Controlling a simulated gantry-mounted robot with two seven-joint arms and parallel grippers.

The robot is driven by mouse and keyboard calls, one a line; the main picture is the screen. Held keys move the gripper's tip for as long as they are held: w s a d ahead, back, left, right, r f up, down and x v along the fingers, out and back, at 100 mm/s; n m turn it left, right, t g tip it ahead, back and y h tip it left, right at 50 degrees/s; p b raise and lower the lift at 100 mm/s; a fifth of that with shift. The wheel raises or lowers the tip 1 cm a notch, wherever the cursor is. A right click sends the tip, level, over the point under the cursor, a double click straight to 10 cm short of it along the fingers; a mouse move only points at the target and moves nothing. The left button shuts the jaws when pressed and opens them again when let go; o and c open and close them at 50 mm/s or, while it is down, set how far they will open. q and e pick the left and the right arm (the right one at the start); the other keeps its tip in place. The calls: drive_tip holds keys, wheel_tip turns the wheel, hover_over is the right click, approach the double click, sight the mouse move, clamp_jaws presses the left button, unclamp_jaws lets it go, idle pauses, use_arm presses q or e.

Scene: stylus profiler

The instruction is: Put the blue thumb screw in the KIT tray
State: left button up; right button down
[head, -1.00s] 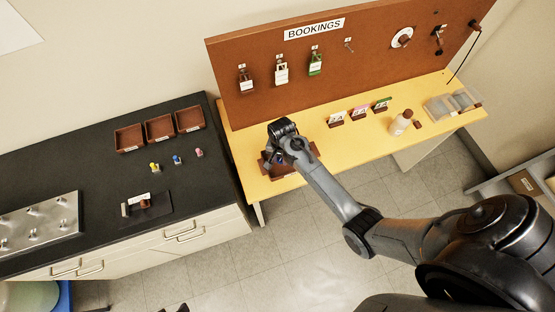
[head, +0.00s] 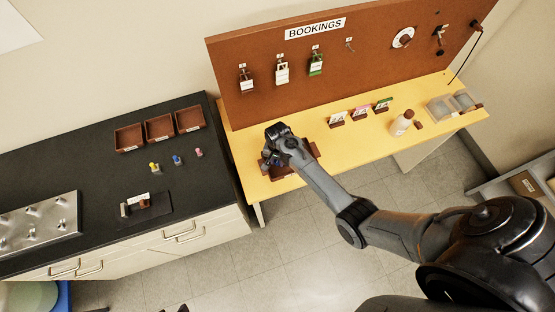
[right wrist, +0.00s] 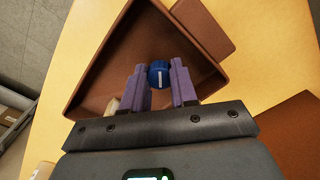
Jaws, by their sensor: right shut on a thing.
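In the right wrist view a blue thumb screw (right wrist: 159,74), a round knob with a white line, is between the two purple fingers of my right gripper (right wrist: 159,84). The gripper is shut on it. It is over a brown tray (right wrist: 205,28) with raised walls; I cannot tell its height above the floor of the tray. In the head view my right gripper (head: 273,160) is over this tray (head: 314,149) at the left end of the yellow table, hiding much of it. No KIT label is readable. My left gripper is not in view.
A pale object (right wrist: 112,105) shows beside the left finger. Small yellow (head: 154,167), blue (head: 177,160) and pink (head: 199,152) pieces stand on the black bench (head: 95,185), below several brown bins (head: 160,143). A bottle (head: 402,123) and card holders stand farther right.

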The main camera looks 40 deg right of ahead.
drive_tip(key=shift+f, duration=0.1)
drive_tip(key=c, duration=0.9)
unclamp_jaws()
drive_tip(key=shift+r, duration=0.45)
wheel_tip(320, 180, up, 11)
drive_tip(key=p, duration=0.1)
drive_tip(key=s+a+r+n+t, duration=0.1)
drive_tip(key=s+a+r+n, duration=0.1)
drive_tip(key=s, duration=0.5)
drive_tip(key=s+a+r+n+t, duration=0.1)
drive_tip(key=s+a+r+n, duration=0.2)
drive_tip(key=s+n, duration=0.4)
drive_tip(key=s+a+r+n+t, duration=0.1)
drive_tip(key=s+a+r+n, duration=0.2)
drive_tip(key=s, duration=0.5)
drive_tip(key=shift+s+a+r+n+t, duration=0.1)
drive_tip(key=shift+a+r+n+t, duration=0.2)
drive_tip(key=shift+n, duration=0.6)
drive_tip(key=shift+r, duration=0.1)
